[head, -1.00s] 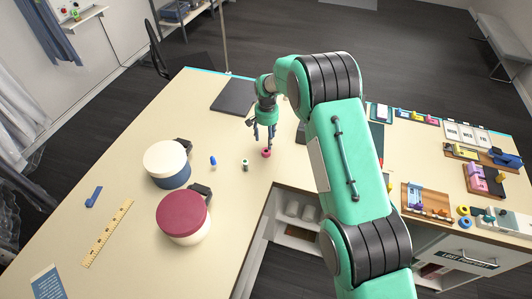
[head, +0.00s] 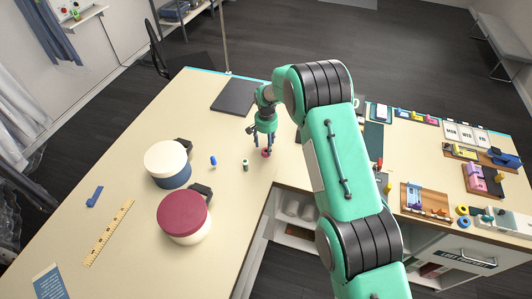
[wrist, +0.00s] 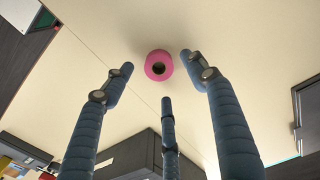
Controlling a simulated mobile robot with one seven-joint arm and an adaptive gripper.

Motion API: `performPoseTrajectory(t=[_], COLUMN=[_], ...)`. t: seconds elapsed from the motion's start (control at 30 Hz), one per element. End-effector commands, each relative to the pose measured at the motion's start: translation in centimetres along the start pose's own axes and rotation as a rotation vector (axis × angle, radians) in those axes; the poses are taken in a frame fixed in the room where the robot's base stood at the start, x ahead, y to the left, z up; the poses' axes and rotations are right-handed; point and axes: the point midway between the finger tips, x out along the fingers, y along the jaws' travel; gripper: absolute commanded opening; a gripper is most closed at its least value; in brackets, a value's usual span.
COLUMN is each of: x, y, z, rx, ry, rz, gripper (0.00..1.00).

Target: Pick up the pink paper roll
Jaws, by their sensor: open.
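The pink paper roll (head: 266,153) stands on the cream table near its inner corner in the head view. In the wrist view the roll (wrist: 158,65) shows its pink side and the dark hole in its end. My gripper (head: 263,150) is just above the roll, pointing down. In the wrist view my gripper (wrist: 156,72) has its fingers spread, two on either side of the roll and one below it in the picture. The fingers are open and empty; I cannot tell whether any touches the roll.
A small green-and-dark cylinder (head: 245,165) and a blue one (head: 213,160) stand left of the roll. Two round lidded boxes, one cream and blue (head: 168,164) and one dark red and cream (head: 184,217), are further left. A dark flat panel (head: 234,97) lies behind. The table between is clear.

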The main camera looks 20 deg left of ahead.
Motion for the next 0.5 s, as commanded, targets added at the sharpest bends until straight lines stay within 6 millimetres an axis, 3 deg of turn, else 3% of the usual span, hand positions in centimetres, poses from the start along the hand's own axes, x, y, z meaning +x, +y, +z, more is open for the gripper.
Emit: performPoseTrajectory(t=[0.3,0.5], x=[2.9,3.5], y=[0.0,0.0], z=[0.3,0.2], rx=[0.0,0.0], ry=[-0.002,-0.001], rz=[0.001,0.001], gripper=[0.57,0.57])
